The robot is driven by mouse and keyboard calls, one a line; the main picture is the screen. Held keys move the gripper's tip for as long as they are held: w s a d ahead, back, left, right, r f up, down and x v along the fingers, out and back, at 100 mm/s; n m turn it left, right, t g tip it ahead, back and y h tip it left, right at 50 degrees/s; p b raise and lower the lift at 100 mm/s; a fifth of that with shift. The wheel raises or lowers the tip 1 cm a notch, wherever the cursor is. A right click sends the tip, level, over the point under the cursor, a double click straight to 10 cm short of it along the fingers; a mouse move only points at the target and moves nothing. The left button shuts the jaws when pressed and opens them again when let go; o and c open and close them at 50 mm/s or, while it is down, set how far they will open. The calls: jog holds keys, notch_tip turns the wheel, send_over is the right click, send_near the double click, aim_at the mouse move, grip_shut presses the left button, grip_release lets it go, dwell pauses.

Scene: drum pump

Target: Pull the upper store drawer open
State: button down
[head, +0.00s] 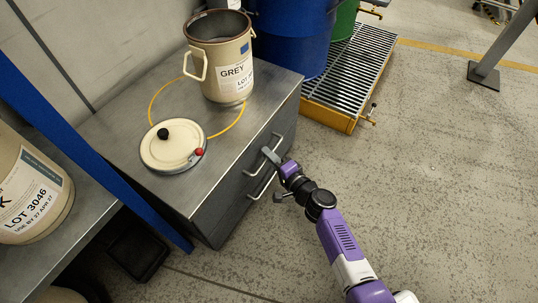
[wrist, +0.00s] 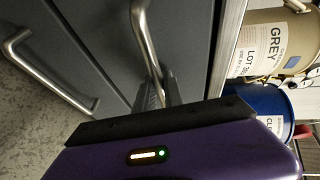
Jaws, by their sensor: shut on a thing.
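The grey store cabinet (head: 228,207) stands left of centre in the head view, with two bar handles on its front. The upper drawer's handle (head: 275,143) is partly hidden by my gripper (head: 270,157). In the wrist view the picture is turned, and the upper handle (wrist: 146,40) runs down between my fingers (wrist: 155,96). My gripper is shut on that handle. The lower drawer's handle (wrist: 45,75) is free, to the left in the wrist view. The upper drawer front (wrist: 190,50) looks flush with the cabinet, and I see no gap.
A blue drum (head: 292,40) and a yellow grated pallet (head: 352,68) are behind.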

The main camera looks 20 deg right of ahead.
dwell(0.6)
jog(key=s+d+b, duration=0.1)
jog(key=s+d, duration=0.7)
jog(key=s, duration=0.4)
jog(key=s+d+b, duration=0.1)
jog(key=s+d, duration=0.8)
jog(key=s, duration=0.2)
jog(key=shift+s+b, duration=0.3)
jog(key=shift+s, duration=0.05)
jog(key=shift+d+f, duration=0.1)
jog(key=c, duration=1.5)
grip_release()
jog(key=shift+o, duration=0.2)
jog(key=p+v, duration=0.2)
jog(key=v, duration=0.5)
jog(key=shift+s, duration=0.35)
jog(key=shift+d, duration=0.15)
